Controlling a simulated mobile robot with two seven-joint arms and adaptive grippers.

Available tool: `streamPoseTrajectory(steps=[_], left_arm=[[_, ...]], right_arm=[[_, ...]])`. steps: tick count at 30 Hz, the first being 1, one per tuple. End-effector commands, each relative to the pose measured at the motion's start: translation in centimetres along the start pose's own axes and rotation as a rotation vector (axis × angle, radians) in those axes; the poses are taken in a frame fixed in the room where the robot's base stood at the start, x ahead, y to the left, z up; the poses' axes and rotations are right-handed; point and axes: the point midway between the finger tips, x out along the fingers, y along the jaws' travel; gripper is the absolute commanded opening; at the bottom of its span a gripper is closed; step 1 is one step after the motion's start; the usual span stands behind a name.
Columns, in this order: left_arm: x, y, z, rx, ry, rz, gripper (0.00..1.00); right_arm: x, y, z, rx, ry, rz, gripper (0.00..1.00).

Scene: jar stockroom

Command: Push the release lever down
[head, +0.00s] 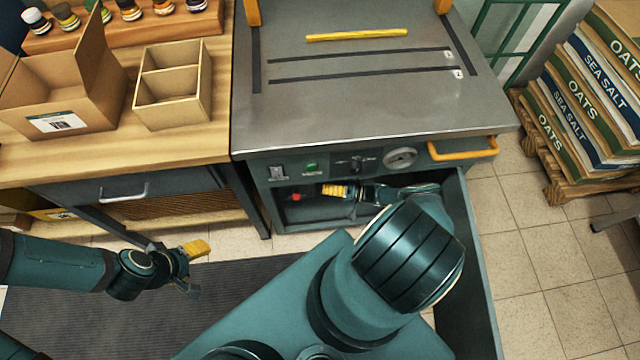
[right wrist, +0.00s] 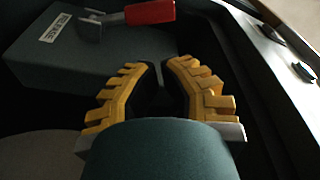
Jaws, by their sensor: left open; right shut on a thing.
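The release lever has a red handle (right wrist: 150,12) on a metal arm. It is mounted on a dark grey box (right wrist: 75,50) with a white label, at the top of the right wrist view. In the head view the red handle (head: 296,197) shows inside the open bay under the bench. My right gripper (right wrist: 168,70) has its yellow fingers drawn close together, apart from the handle; I see no object between them. In the head view the right gripper (head: 323,190) is just right of the red handle. My left gripper (head: 203,270) is open and empty above the dark mat.
The metal bench (head: 350,100) has a front panel with a dial (head: 400,158) and an orange handle (head: 463,148). The bay's walls close in around my right arm. A wooden counter (head: 110,160) stands left. Sack stacks (head: 585,110) on a pallet stand right.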

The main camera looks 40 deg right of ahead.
Motion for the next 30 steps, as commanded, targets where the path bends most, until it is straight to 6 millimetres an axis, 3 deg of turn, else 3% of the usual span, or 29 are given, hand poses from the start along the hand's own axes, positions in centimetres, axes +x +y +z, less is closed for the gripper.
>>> streamPoseTrajectory(steps=[6,13,18,30], left_arm=[[0.0,0.0,0.0,0.000,0.001,0.000,0.58],[0.0,0.0,0.0,0.000,0.001,0.000,0.58],[0.0,0.0,0.0,0.000,0.001,0.000,0.58],[0.0,0.0,0.0,0.000,0.001,0.000,0.58]], right_arm=[[4.1,-0.1,0.0,0.001,-0.002,-0.004,0.00],[7.0,0.0,0.0,0.000,-0.002,-0.001,0.00],[7.8,0.0,0.0,0.000,-0.002,0.000,0.00],[7.7,-0.1,0.1,0.001,-0.002,0.001,0.00]])
